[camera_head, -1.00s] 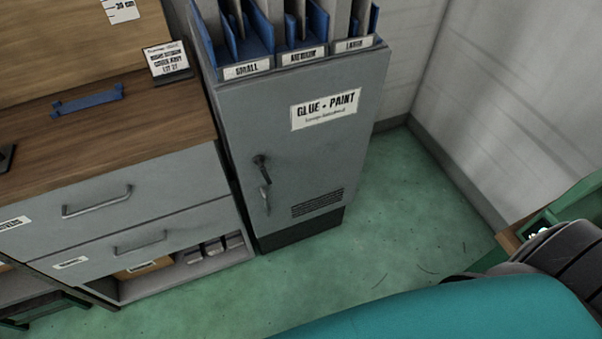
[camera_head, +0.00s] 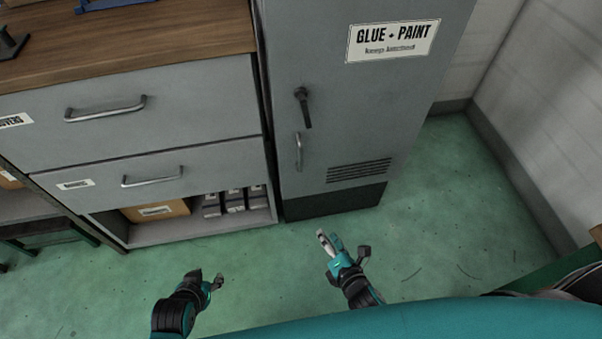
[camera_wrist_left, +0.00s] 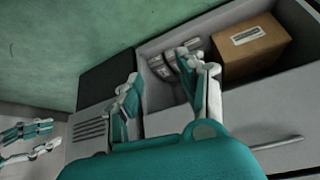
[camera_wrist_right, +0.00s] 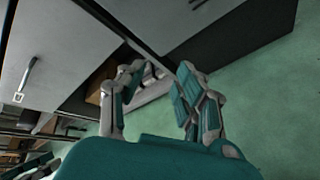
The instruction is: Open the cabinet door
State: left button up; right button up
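The grey cabinet door (camera_head: 345,110) is shut and carries a GLUE + PAINT label. A black lever (camera_head: 303,105) sits near its left edge, hanging mostly downward. A slim silver pull handle (camera_head: 299,152) is just below it. My left gripper (camera_head: 206,279) is in front of the drawer unit, left of the cabinet, and is open and empty. My right gripper (camera_head: 344,250) is in front of the cabinet's base, lower in the picture than the handle, apart from the door. Its fingers are spread and empty in the right wrist view (camera_wrist_right: 158,88).
A wooden-topped drawer unit (camera_head: 190,105) stands against the cabinet's left side. Its open lower shelf holds a cardboard box (camera_head: 156,211) and several grey binders (camera_head: 235,199). The green floor (camera_head: 430,210) is clear in front. A wall (camera_head: 540,90) stands at right.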

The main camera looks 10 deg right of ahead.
jog(key=w+r+n+t+b, duration=0.3)
jog(key=r+n+b, duration=0.15)
jog(key=n, duration=0.25)
jog(key=n+t+y+b, duration=0.1)
jog(key=n, duration=0.4)
send_near(301, 159)
jog(key=w, duration=0.3)
jog(key=w+a, duration=0.1)
jog(key=w, duration=0.5)
jog(key=shift+a+f, duration=0.1)
jog(key=shift+a, duration=0.25)
pick_arm(q)
notch_tip(301, 159, up, 13)
jog(key=w+t, duration=0.2)
jog(key=t, duration=0.1)
jog(key=shift+w+d+t+h+b, duration=0.25)
jog(key=shift+d+t+h+b, duration=0.05)
jog(key=shift+d+t+h, duration=0.1)
pick_arm(e)
jog(key=shift+w+a, duration=0.1)
jog(key=shift+w, duration=0.6)
pick_arm(q)
jog(key=shift+f, duration=0.1)
pick_arm(e)
jog(key=shift+c, duration=0.2)
grip_shut()
